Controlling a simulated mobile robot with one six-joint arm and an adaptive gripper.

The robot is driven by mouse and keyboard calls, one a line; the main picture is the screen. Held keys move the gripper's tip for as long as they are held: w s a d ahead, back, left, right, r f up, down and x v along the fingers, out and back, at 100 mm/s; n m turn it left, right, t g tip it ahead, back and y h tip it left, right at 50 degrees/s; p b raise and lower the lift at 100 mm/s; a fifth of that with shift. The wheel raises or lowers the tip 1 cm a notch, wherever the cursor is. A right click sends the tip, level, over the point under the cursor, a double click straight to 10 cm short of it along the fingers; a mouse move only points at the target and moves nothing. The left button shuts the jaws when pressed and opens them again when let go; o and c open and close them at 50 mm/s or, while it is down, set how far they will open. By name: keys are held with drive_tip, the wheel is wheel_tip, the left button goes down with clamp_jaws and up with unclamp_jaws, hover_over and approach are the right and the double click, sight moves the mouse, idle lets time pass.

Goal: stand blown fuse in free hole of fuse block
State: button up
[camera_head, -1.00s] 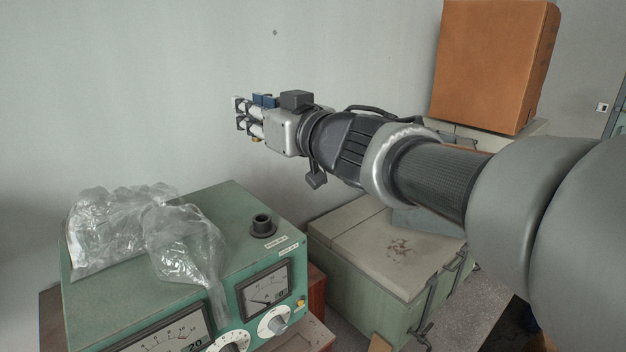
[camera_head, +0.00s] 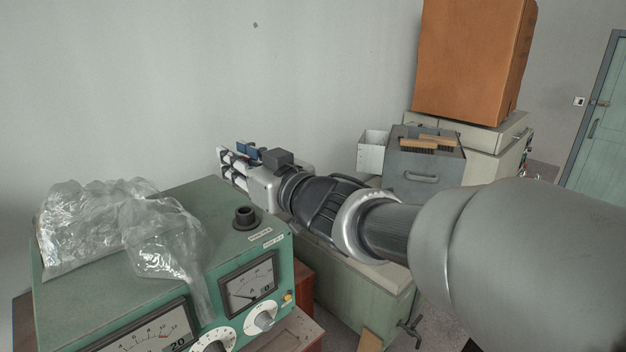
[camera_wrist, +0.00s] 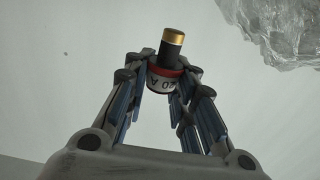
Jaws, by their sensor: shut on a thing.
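The fuse (camera_wrist: 170,50) shows in the wrist view between my fingertips. It has a gold end cap, a dark body, a red band and a white label with partly readable black print. My gripper (camera_wrist: 165,82) is shut on it, with the gold end pointing away from my palm. In the head view my gripper (camera_head: 224,168) is over the back right of the green instrument and points left. The fuse cannot be made out there. I see no fuse block that I can identify in either view.
The green instrument (camera_head: 200,208) has dials, a black round fitting (camera_head: 245,216) and a crumpled clear plastic bag (camera_head: 125,225) on top. The bag also shows in the wrist view (camera_wrist: 285,28). A grey box with brushes (camera_head: 425,170) and an orange carton (camera_head: 470,60) stand behind my arm.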

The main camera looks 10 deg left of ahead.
wheel_tip(320, 180, down, 7)
drive_tip(key=shift+r, duration=0.1)
drive_tip(key=shift+w+a+f, duration=0.1)
drive_tip(key=shift+f, duration=0.3)
drive_tip(key=shift+b, duration=0.3)
drive_tip(key=o, duration=0.7)
drive_tip(key=shift+f, duration=0.1)
drive_tip(key=shift+o, duration=1.3)
